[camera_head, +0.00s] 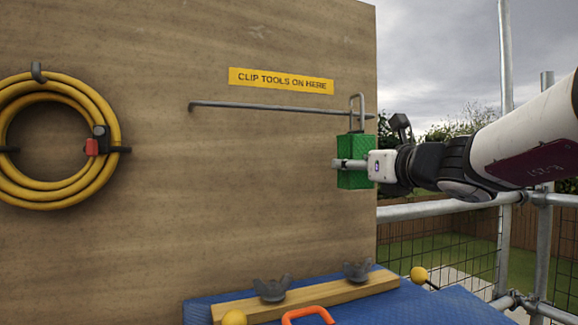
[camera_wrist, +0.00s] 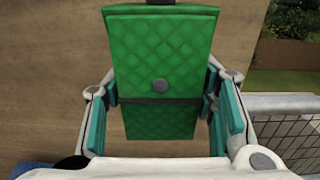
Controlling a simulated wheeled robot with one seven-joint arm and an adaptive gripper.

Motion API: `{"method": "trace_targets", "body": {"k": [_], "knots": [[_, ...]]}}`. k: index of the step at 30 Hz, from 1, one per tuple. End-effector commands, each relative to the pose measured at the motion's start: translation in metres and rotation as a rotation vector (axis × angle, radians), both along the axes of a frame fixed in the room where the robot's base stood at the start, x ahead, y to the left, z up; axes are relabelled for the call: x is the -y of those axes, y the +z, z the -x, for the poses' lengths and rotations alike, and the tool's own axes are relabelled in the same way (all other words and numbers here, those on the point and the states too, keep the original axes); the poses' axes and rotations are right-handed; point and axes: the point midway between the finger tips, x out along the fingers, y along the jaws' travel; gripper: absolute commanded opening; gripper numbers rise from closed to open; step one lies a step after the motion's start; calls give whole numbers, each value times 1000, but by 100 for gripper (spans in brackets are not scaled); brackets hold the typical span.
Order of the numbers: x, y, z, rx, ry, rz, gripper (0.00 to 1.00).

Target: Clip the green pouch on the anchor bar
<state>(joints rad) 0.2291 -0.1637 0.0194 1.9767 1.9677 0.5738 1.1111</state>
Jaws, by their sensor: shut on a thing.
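The green pouch (camera_head: 356,152) is upright at the right end of the wooden panel, and it fills the middle of the wrist view (camera_wrist: 158,65). My gripper (camera_head: 345,164) is shut on the pouch, with one finger on each side of it in the wrist view (camera_wrist: 160,112). A grey wire hook (camera_head: 357,104) rises from the top of the pouch. The grey anchor bar (camera_head: 270,107) runs across the panel under the yellow sign. The hook's loop overlaps the bar near its right end; I cannot tell whether it hangs on the bar.
A yellow sign (camera_head: 281,81) is on the panel above the bar. A coiled yellow hose (camera_head: 112,140) hangs at the left. Below are a wooden batten (camera_head: 330,294) with dark wing-shaped knobs and an orange handle (camera_head: 307,314). Scaffold poles (camera_head: 505,60) stand at the right.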

Motion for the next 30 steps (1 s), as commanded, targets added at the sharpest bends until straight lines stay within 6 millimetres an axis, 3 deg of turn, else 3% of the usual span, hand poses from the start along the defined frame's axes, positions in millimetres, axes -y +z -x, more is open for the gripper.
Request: {"method": "trace_targets", "body": {"k": [30], "knots": [[-7,0,-18,1,2,0,8]]}}
